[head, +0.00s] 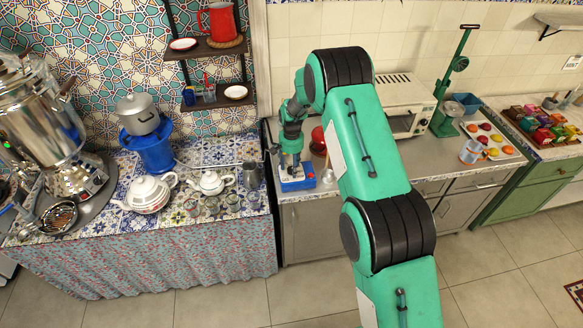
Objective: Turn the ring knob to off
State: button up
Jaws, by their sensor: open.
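My gripper (290,166) points down over a small blue box (298,184) at the left front of the right-hand counter. Its fingers are close to the top of the box; I cannot tell whether they touch it. The gripper is open. I cannot make out the ring knob; on the box top, the gripper covers the middle. A blue burner (152,152) with a grey lidded pot (138,113) on it stands on the tiled table. A large shiny samovar (45,120) stands at the far left.
The tiled table (222,150) holds a large white teapot (148,193), a smaller one (211,182), several glasses and a metal jug (252,175). Shelves (215,48) hang above. Right of my arm are a toaster oven (400,100), a green press (450,85) and fruit.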

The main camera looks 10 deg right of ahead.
jog(key=shift+f, duration=0.2)
jog(key=shift+c, duration=0.5)
jog(key=c, duration=1)
jog(key=shift+c, duration=0.2)
jog(key=shift+n, duration=0.4)
jog(key=n+b, duration=0.2)
jog(key=n, duration=0.2)
jog(key=shift+f, duration=0.1)
jog(key=n+b, duration=0.1)
jog(key=n, duration=0.3)
jog(key=shift+b, duration=0.3)
jog(key=shift+c, duration=0.2)
jog(key=shift+o, duration=0.2)
